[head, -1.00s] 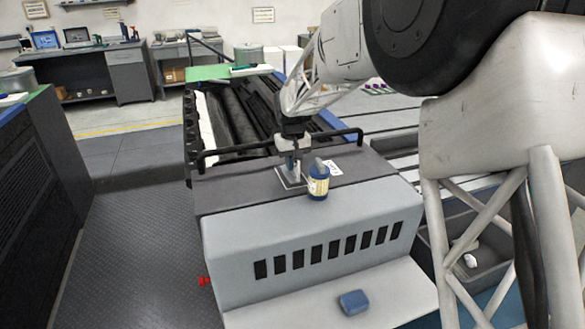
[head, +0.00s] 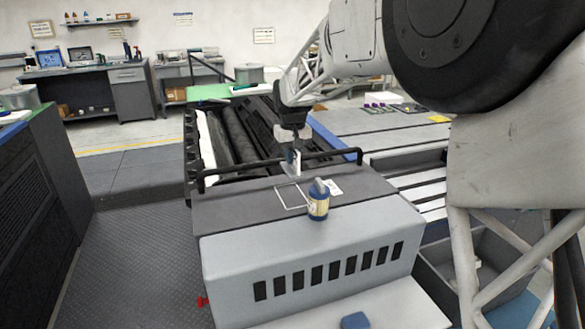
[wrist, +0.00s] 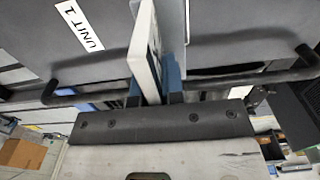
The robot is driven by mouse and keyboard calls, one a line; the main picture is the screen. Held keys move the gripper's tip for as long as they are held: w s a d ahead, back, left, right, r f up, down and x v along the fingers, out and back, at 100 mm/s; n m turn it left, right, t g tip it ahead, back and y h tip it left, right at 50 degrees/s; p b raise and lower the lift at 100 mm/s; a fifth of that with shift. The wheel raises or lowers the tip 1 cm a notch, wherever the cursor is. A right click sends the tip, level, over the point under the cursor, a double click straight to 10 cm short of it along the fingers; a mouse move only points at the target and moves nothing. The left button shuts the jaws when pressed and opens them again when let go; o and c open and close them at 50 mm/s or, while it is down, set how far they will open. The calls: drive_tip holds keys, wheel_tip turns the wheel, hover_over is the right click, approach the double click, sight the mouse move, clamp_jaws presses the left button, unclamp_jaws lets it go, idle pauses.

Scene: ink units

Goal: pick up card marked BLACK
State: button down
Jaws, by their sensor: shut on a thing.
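My gripper (head: 292,152) is above the grey top of the press unit, near the black rail. It is shut on a thin, upright card (head: 295,163). In the wrist view the card (wrist: 147,48) shows a pale face and sits between the blue fingers of my gripper (wrist: 154,88). No lettering on it can be read, so I cannot tell whether it says BLACK. A white outlined rectangle (head: 291,197) on the unit's top lies bare below the card.
A UNIT 1 label (wrist: 79,25) lies on the top. The black rail (head: 230,170) crosses behind. A blue block (head: 355,321) lies on the front ledge.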

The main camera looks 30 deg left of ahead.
drive_tip(key=shift+r, duration=0.55)
